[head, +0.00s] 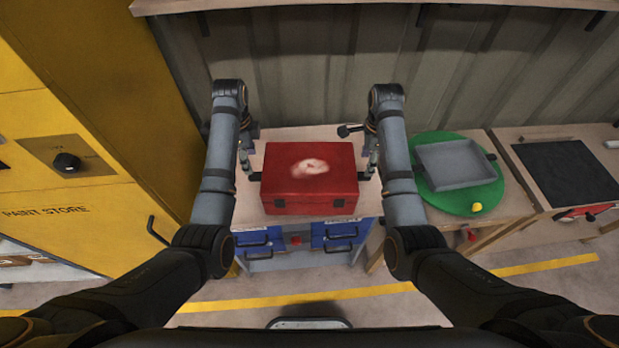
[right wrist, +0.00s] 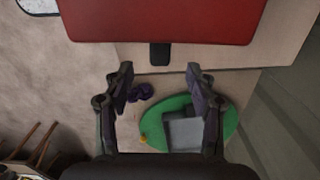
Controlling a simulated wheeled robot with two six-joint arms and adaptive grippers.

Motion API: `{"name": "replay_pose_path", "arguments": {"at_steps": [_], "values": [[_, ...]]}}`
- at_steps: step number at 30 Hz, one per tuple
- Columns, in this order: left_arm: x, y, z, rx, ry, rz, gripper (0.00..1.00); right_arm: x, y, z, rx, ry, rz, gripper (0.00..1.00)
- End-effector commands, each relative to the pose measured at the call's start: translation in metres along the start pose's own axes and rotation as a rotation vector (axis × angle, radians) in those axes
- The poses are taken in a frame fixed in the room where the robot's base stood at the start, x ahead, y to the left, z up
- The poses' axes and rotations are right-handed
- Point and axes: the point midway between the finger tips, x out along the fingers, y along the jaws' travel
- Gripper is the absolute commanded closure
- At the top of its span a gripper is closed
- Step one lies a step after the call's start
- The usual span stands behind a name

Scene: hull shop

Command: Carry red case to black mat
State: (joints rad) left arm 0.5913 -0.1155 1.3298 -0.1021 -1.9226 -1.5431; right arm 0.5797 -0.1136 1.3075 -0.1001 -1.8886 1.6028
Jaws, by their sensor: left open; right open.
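The red case (head: 310,187) lies flat and closed on a workbench with blue drawers, with a pale worn patch on its lid. It fills the top of the right wrist view (right wrist: 160,18), where a black side handle (right wrist: 160,54) sticks out. My left gripper (head: 250,160) is open at the case's left side. My right gripper (head: 370,160) is open at the right side; in the wrist view its fingertips (right wrist: 160,70) are spread to either side of the handle, just short of it. The black mat (head: 567,172) lies on the far-right bench.
A green round board (head: 430,192) with a grey tray (head: 455,165) and a yellow knob (head: 477,207) sits between the case and the mat. A yellow paint store cabinet (head: 70,200) stands left. A corrugated wall (head: 330,70) is behind. A yellow line (head: 310,300) crosses the floor.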

Motion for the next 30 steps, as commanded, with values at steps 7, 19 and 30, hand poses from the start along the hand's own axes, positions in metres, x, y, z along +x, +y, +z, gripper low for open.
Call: {"name": "replay_pose_path", "arguments": {"at_steps": [7,19,30], "values": [[0.047,0.001,0.000,-0.001,-0.001,0.004,0.43,0.047,0.001,0.000,0.000,0.001,0.004,0.43],[0.091,0.000,0.000,-0.002,0.000,0.000,0.43,0.091,0.000,0.000,-0.001,0.000,0.000,0.43],[0.092,0.000,0.000,-0.002,0.000,0.000,0.54,0.093,0.000,0.000,-0.001,0.000,0.000,0.54]]}}
